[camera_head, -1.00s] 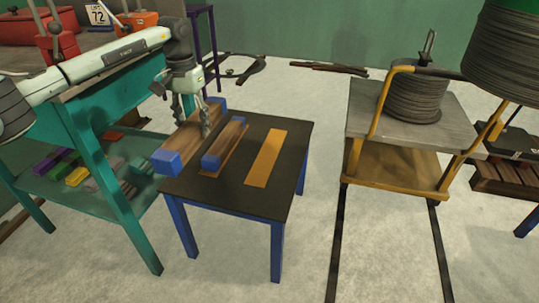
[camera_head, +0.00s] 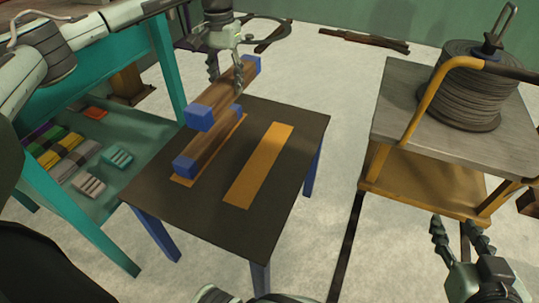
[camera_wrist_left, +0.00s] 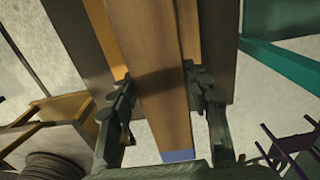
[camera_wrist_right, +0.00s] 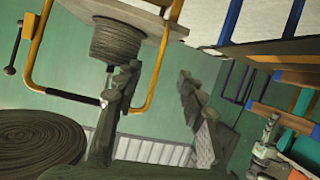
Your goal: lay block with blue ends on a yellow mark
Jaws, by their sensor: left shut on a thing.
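My left gripper (camera_head: 227,78) is shut on a brown block with blue ends (camera_head: 221,91), gripped across its middle. It holds the block above the back left of the dark table (camera_head: 225,222). In the left wrist view the block (camera_wrist_left: 160,70) runs between the fingers. A second block with blue ends (camera_head: 208,146) lies on the left yellow mark (camera_head: 181,182), partly hidden by the held block. The right yellow mark (camera_head: 258,165) is bare. My right gripper (camera_head: 460,232) is open and empty at the lower right, away from the table.
A green shelf table (camera_head: 120,192) with coloured pieces stands close on the left. A yellow-framed cart (camera_head: 440,140) carrying a wire coil (camera_head: 462,85) stands on the right. Bare floor lies between table and cart.

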